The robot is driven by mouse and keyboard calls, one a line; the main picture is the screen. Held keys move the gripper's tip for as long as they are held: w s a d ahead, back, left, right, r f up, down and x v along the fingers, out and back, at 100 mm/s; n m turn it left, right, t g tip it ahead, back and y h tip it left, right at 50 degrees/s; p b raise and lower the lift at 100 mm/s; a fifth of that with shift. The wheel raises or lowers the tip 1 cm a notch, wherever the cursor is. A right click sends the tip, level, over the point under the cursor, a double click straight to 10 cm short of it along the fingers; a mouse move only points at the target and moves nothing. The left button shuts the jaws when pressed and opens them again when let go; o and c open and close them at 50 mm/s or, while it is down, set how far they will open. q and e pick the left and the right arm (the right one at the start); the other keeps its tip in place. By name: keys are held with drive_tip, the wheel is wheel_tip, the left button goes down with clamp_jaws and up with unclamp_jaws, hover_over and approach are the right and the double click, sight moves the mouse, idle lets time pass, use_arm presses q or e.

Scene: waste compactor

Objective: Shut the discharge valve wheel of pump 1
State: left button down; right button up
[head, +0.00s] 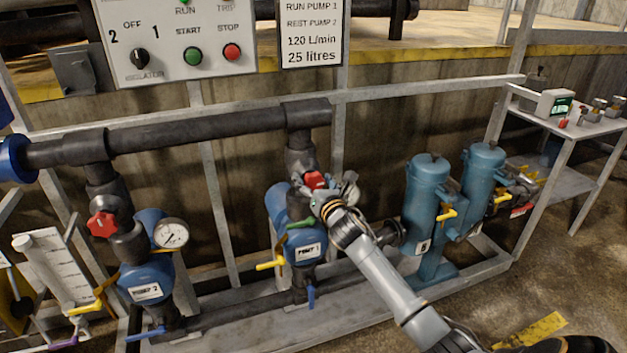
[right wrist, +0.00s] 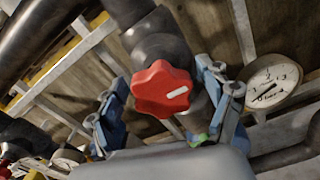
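The red discharge valve wheel of pump 1 (head: 315,180) sits on the dark pipe above the blue pump body labelled PUMP 1 (head: 308,251). In the right wrist view the wheel (right wrist: 160,88) is a lobed knob with a white mark that slants slightly up to the right. My right gripper (head: 328,188) is at this wheel and partly hides it in the head view. In the right wrist view its blue-grey fingers (right wrist: 165,85) stand apart on the left and right of the wheel. A gap shows at the left finger; contact on the right is unclear. My left gripper is not in view.
Pump 2 (head: 146,292) with its own red wheel (head: 102,224) and a gauge (head: 171,234) stands at left. A gauge (right wrist: 268,85) is close beside the right finger. Blue canisters (head: 427,200) stand right of pump 1. A control panel (head: 180,45) hangs above.

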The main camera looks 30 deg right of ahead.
drive_tip(key=c, duration=0.9)
drive_tip(key=shift+o, duration=0.2)
